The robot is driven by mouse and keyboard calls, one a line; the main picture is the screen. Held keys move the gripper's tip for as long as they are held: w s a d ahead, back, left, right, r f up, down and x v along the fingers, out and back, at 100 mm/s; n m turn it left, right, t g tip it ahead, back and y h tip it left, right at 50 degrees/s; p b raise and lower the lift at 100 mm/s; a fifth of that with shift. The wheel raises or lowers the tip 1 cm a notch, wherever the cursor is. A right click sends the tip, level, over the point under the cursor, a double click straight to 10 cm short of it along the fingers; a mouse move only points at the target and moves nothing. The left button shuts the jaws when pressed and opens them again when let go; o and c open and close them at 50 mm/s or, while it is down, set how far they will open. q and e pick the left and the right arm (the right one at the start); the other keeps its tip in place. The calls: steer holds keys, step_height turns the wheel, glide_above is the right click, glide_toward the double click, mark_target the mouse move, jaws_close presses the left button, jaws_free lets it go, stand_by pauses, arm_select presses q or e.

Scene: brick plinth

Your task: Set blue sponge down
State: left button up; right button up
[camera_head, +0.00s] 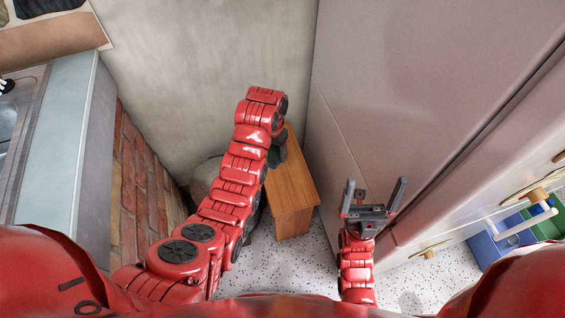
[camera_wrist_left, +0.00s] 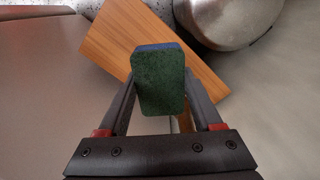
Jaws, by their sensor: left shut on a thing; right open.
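The blue sponge (camera_wrist_left: 160,85) shows a dark green face and a blue edge in the left wrist view. My left gripper (camera_wrist_left: 160,78) is shut on it, with a finger on each side. In the head view my left gripper (camera_head: 279,150) is largely hidden by its own arm, above the far part of a small wooden table (camera_head: 293,190). The wooden top also shows behind the sponge in the left wrist view (camera_wrist_left: 112,38); I cannot tell whether they touch. My right gripper (camera_head: 374,196) is open and empty, to the right of the table.
A rounded metal container (camera_wrist_left: 228,18) stands beside the table and is partly hidden behind my left arm in the head view. A tall pale cabinet (camera_head: 410,100) bounds the right side. A brick plinth (camera_head: 135,180) stands at left. The table's near part is bare.

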arm_select(q)
steer(key=s+d+f+p, duration=0.1)
steer(key=s+d+f, duration=0.25)
steer(key=s, duration=0.45)
steer(key=s+d+f+p, duration=0.15)
steer(key=s+f, duration=0.25)
steer(key=s, duration=0.4)
steer(key=w+b, duration=0.2)
steer(key=w, duration=0.1)
steer(key=w+b, duration=0.1)
steer(key=shift+w+a+f, duration=0.1)
steer(key=shift+w+f, duration=0.25)
steer(key=shift+w, duration=0.05)
glide_above(287, 178)
steer(key=shift+s+f, duration=0.15)
steer(key=shift+f, duration=0.1)
steer(key=shift+f+b, duration=0.35)
steer(key=shift+f, duration=1.45)
steer(key=shift+f, duration=0.1)
steer(key=o, duration=1.2)
